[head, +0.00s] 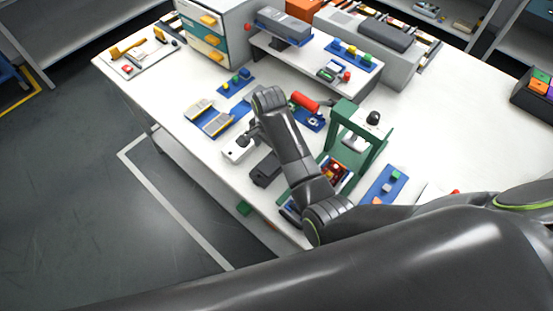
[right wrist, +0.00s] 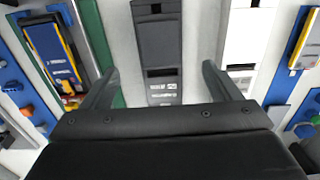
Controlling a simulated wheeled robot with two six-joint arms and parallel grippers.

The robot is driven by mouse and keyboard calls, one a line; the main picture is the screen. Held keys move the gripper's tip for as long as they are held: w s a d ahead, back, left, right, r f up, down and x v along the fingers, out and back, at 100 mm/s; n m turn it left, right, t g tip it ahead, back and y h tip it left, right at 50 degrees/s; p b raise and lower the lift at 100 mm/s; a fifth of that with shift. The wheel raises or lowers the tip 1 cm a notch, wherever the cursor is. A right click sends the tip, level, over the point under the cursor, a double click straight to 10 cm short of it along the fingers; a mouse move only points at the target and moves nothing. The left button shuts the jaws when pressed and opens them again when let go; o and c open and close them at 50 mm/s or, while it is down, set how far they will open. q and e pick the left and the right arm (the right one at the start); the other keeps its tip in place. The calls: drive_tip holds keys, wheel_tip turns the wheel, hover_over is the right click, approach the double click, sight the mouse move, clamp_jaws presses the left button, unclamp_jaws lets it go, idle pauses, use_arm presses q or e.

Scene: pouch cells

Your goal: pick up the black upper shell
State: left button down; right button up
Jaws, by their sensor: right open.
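The black upper shell (head: 265,170) lies on the white table near its front edge, beside a white shell-like part (head: 236,150). In the right wrist view the dark shell (right wrist: 158,42) sits ahead of my right gripper (right wrist: 160,80), roughly centred between its spread fingers. The fingers are open and empty, and do not appear to touch the shell. In the head view my right gripper (head: 250,137) hangs above the table just behind the shell, partly hidden by its own wrist. My left gripper is not in view.
A green press frame (head: 345,125) stands right of the shell. A blue tray with grey plates (head: 217,122) lies to the left, and a red cylinder on a blue base (head: 305,102) behind. The white part (right wrist: 248,30) lies close on the shell's right in the wrist view.

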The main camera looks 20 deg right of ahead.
sight(271, 163)
drive_tip(key=shift+f, duration=3.95)
drive_tip(key=c, duration=1.1)
